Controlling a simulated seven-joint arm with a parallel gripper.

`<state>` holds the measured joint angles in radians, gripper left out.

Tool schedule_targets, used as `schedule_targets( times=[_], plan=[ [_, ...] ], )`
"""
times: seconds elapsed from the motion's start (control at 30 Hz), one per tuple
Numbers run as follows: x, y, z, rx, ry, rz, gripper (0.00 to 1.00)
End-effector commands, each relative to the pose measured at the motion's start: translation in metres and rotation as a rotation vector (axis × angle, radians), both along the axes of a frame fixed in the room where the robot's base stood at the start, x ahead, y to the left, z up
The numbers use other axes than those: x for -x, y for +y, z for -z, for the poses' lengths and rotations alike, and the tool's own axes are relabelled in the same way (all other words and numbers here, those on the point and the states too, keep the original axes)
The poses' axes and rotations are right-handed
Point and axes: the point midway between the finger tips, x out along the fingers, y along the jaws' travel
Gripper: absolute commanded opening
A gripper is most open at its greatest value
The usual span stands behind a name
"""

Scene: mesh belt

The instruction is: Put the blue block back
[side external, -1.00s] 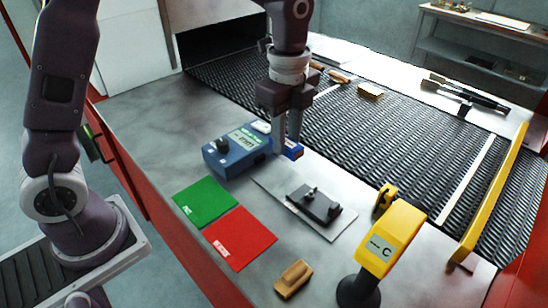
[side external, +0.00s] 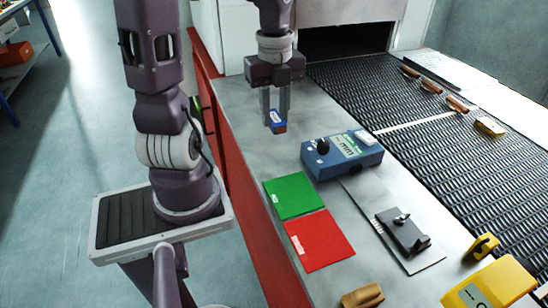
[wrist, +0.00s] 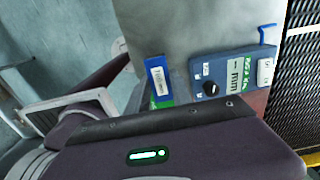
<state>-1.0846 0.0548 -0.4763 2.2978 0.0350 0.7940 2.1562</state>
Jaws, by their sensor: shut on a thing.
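The blue block (side external: 276,117) has a white label and a brownish-orange lower side. My gripper (side external: 277,110) is shut on it, with the fingers pointing down. It holds the block over the grey metal counter, left of and beyond the blue meter (side external: 342,155). I cannot tell how high above the counter the block is. In the wrist view the block (wrist: 158,80) shows its labelled face, left of the meter (wrist: 222,72). My fingers are not clear there.
A green pad (side external: 293,195) and a red pad (side external: 320,239) lie in front of the meter. A plate with a dark fixture (side external: 402,230), a tan block (side external: 362,297) and a yellow display (side external: 493,287) are nearer. The mesh belt (side external: 420,140) runs on the right. The counter's far left is clear.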

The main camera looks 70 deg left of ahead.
Motion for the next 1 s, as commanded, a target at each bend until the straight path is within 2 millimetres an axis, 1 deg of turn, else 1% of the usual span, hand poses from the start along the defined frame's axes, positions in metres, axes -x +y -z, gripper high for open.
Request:
schedule_targets(
  times=[0.1, 0.2, 0.27, 0.4, 0.5, 0.57, 0.87, 0.9, 1.0],
  plan=[
    [0.004, 0.000, 0.025, 0.007, 0.007, 0.004, 0.00],
    [0.003, -0.001, 0.046, 0.006, 0.006, 0.005, 0.00],
    [0.002, 0.000, 0.054, 0.004, 0.003, 0.003, 0.00],
    [0.002, -0.001, 0.082, 0.006, 0.005, 0.005, 0.00],
    [0.002, 0.000, 0.096, 0.004, 0.003, 0.003, 0.00],
    [0.002, 0.000, 0.099, 0.002, 0.002, 0.001, 0.00],
    [0.002, 0.001, 0.101, 0.001, 0.001, 0.000, 0.00],
    [0.002, 0.001, 0.102, 0.001, 0.000, 0.000, 0.31],
    [0.002, 0.001, 0.101, 0.000, 0.000, 0.000, 0.49]
  ],
)
